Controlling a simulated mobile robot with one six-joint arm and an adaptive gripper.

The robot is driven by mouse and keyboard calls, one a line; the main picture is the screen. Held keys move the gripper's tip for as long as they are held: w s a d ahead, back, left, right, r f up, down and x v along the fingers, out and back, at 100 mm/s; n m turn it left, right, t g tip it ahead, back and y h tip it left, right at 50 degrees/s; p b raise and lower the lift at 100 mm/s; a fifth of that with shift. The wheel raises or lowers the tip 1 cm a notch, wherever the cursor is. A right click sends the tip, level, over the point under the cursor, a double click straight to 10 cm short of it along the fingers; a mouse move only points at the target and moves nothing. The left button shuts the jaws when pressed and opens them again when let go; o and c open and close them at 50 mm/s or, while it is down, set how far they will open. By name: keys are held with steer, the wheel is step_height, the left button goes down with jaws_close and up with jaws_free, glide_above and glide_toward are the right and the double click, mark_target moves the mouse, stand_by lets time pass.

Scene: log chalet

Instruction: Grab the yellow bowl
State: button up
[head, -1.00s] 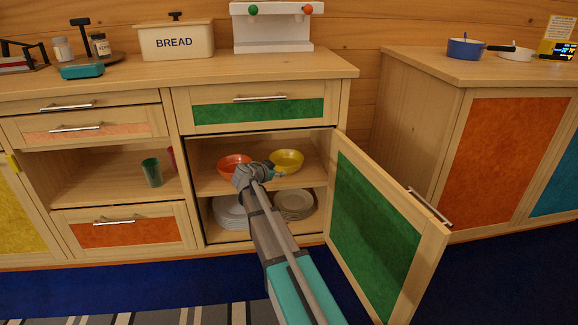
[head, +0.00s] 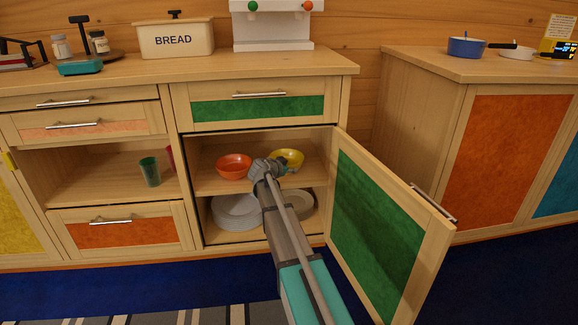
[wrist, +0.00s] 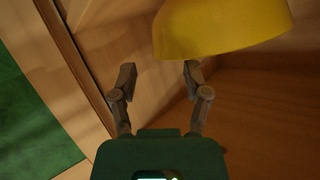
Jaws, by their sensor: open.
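The yellow bowl (head: 291,157) stands on the upper shelf of the open cabinet, to the right of an orange bowl (head: 234,166). In the head view my gripper (head: 284,168) is in front of the yellow bowl and hides its lower part. In the wrist view the yellow bowl (wrist: 222,28) fills the upper right, cut off by the top edge. My gripper (wrist: 158,78) is open there, its two fingers apart and empty. The right fingertip is close to the bowl's rim; I cannot tell whether they touch.
The cabinet door (head: 379,215), green-panelled, stands open on the right. White plates (head: 236,211) are stacked on the shelf below. A green cup (head: 150,171) stands in the open compartment to the left. The orange bowl is close to my gripper's left.

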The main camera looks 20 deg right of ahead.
mark_target(295, 165)
steer(key=shift+b+x, duration=0.9)
steer(key=shift+x, duration=1.65)
steer(key=shift+s+d, duration=0.15)
steer(key=shift+d, duration=0.05)
jaws_close()
steer(key=shift+r, duration=0.1)
